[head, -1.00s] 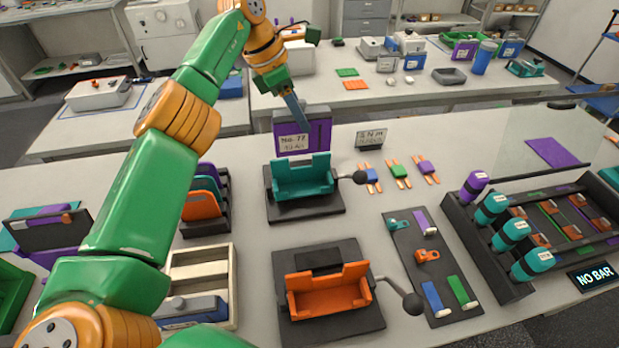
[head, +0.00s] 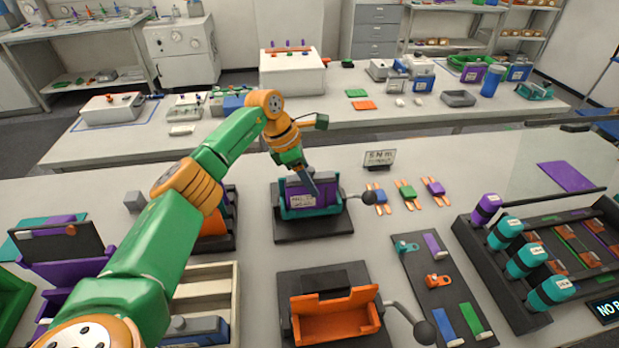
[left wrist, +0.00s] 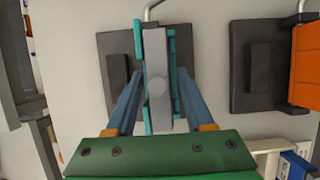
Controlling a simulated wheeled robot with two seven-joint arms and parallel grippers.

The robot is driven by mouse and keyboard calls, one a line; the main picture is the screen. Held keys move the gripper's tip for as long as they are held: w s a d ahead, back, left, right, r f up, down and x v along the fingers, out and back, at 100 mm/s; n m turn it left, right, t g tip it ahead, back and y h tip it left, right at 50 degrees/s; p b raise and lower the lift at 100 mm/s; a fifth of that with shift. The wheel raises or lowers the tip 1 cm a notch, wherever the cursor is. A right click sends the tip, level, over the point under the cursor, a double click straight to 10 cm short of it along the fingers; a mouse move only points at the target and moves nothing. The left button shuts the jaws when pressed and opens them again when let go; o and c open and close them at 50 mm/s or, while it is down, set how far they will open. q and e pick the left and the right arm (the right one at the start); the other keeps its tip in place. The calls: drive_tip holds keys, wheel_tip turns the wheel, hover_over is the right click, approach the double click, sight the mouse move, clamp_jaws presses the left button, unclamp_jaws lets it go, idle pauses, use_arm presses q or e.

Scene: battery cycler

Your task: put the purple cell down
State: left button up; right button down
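The purple cell (head: 326,192), with a white label, stands upright in the teal cradle (head: 290,212) on a dark base. My left gripper (head: 313,190) is over it, with one blue-grey finger in front of its face. In the left wrist view, the cell's grey top (left wrist: 157,108) with a round knob lies between the fingers (left wrist: 160,78) of my left gripper. They look slightly apart from its sides, so the gripper appears open around it. The cell's lower part is hidden by the cradle. My right gripper is out of view.
An orange cradle (head: 335,323) on a similar base stands in front, with a black-knobbed lever at its right. A small sign (head: 380,159) and several coloured clips stand right of the teal cradle. A dark rack (head: 497,297) with teal cylinders is farther right.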

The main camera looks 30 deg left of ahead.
use_arm(q)
drive_tip(key=shift+o, duration=0.2)
drive_tip(key=shift+s, duration=0.1)
drive_tip(key=v, duration=1.2)
drive_tip(key=shift+b, duration=0.35)
drive_tip(key=shift+r, duration=0.1)
idle(1.0)
